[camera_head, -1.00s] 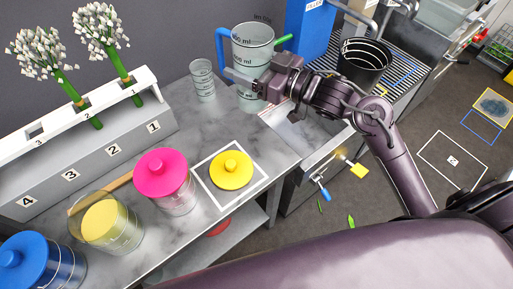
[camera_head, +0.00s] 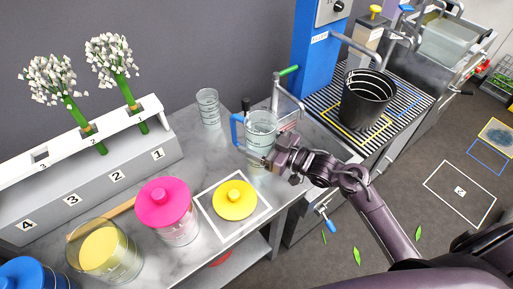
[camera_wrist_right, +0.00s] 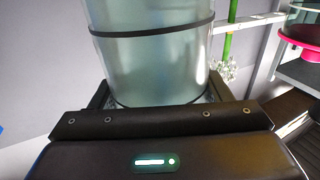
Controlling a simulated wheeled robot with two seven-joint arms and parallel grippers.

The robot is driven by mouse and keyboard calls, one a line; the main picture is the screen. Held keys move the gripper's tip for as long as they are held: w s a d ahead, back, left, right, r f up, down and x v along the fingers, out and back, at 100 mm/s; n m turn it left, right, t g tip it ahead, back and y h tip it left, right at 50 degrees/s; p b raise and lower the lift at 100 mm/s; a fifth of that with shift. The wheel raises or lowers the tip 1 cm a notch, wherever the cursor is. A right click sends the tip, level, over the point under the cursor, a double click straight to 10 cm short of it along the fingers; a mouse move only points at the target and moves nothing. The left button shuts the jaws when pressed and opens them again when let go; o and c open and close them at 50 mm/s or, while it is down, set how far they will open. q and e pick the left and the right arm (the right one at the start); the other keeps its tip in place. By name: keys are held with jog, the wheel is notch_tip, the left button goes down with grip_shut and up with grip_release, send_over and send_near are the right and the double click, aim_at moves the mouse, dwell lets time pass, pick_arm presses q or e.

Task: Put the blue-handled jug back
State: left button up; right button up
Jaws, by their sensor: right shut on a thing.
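The blue-handled jug (camera_head: 262,128) is clear with pale liquid-like tint and stands upright over the grey counter (camera_head: 190,225), left of the sink. Its blue handle (camera_head: 236,130) points left. My right gripper (camera_head: 277,161) is shut on the jug's lower body from the right front. In the right wrist view the jug (camera_wrist_right: 150,60) fills the space between the fingers, with dark bands around it. I cannot tell whether its base touches the counter. My left gripper is not in view.
A small clear beaker (camera_head: 208,108) stands behind left of the jug. A yellow lid (camera_head: 235,199) lies in a white square in front. A pink-lidded jar (camera_head: 168,210) is nearer left. A tap with a green handle (camera_head: 289,71) rises behind the jug. A black bucket (camera_head: 367,99) is right.

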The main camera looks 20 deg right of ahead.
jog(key=shift+f, duration=1.75)
jog(key=shift+f, duration=0.15)
jog(key=o, duration=1.7)
jog(key=shift+f, duration=0.1)
jog(key=shift+c, duration=0.2)
jog(key=b+v, duration=0.1)
jog(key=v, duration=1.1)
